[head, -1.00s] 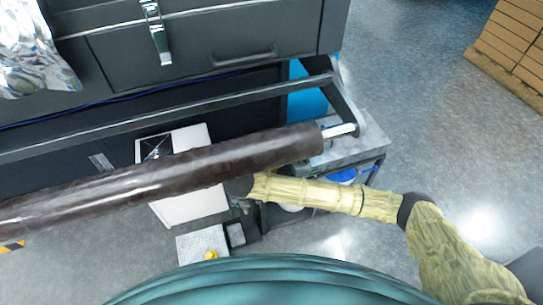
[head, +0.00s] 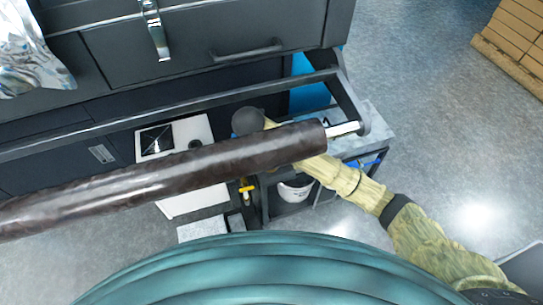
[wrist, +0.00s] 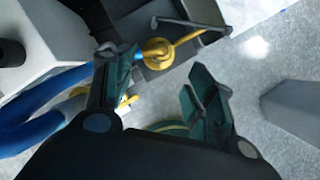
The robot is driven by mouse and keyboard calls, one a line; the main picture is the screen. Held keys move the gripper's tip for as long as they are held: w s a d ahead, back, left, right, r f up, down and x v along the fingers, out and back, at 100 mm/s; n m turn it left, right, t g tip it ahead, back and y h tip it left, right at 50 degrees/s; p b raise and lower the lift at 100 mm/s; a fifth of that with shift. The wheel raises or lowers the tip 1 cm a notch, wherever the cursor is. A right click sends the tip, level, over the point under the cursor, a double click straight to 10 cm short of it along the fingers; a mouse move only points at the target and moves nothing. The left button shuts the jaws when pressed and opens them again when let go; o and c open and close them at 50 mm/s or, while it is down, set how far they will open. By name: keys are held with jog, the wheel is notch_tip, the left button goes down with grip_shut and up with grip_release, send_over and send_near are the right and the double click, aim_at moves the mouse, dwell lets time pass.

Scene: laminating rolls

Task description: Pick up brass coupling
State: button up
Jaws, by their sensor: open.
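A yellow, brass-coloured piece (wrist: 157,48) with a rounded end and a thin stem shows in the wrist view, at the edge of a dark grey holder. It is probably the brass coupling. My gripper (wrist: 160,72) is open and empty, with the piece beyond its fingertips and nearer the left finger. I cannot tell the distance. A second yellow bit (wrist: 128,100) shows behind the left finger. In the head view a small yellow piece (head: 246,187) shows just below the dark roll; I cannot tell whether it is the same one. My gripper is hidden there behind the roll.
The long dark roll (head: 150,178) crosses above the work area in front of my arm. A white machine (head: 190,203) and a small grey cart (head: 375,140) stand beneath. Blue hoses (wrist: 45,110) run left of my gripper. Open floor (head: 440,130) lies at right.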

jog(key=shift+p+x, duration=0.9)
jog(key=shift+x, duration=4.25)
jog(key=shift+d, duration=0.1)
jog(key=shift+c, duration=0.3)
jog(key=c, duration=1)
grip_shut()
jog(key=shift+r, duration=0.15)
